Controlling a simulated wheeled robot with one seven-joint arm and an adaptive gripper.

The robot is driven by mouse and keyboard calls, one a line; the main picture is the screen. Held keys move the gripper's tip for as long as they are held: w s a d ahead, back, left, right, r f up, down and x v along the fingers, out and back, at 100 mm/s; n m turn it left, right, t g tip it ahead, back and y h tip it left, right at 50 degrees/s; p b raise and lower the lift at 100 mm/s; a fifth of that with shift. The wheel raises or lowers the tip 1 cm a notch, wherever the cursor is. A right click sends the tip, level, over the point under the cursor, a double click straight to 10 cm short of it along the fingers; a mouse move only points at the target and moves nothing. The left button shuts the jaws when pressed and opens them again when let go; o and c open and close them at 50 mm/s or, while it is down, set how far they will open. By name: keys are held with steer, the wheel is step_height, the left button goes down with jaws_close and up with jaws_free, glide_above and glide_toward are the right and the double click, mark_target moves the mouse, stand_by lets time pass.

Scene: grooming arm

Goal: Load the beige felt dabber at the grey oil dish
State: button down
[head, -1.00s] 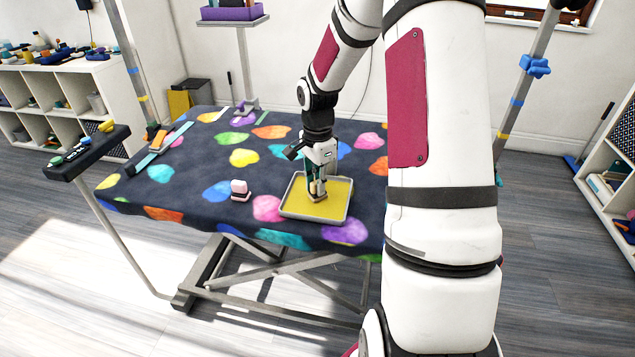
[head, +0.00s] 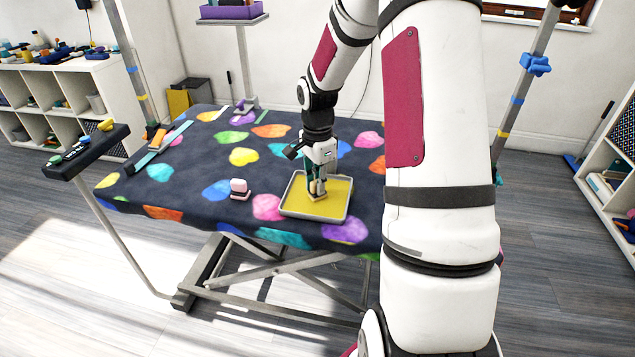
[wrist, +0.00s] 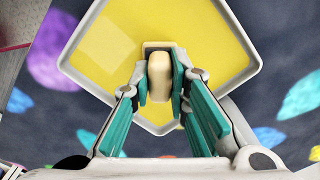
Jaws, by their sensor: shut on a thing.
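The grey oil dish (head: 346,205) is a shallow square tray with a yellow bottom, lying on the table near its front edge. It also shows in the wrist view (wrist: 235,25). My gripper (head: 318,190) points down over the dish, shut on the beige felt dabber (wrist: 159,75). In the wrist view the dabber's pale, rounded block lies between the teal finger pads, with the yellow around it. The dabber's lower end is at or very close to the yellow surface; contact cannot be told. In the head view my fingers hide most of the dabber.
A long teal and grey strip (head: 160,145) lies at the table's left. A dark side tray (head: 87,150) with small items hangs off the left. The table's middle is clear.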

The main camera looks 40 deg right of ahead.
stand_by(0.4)
steer(key=shift+r+p, duration=2.1)
steer(key=shift+r, duration=1.4)
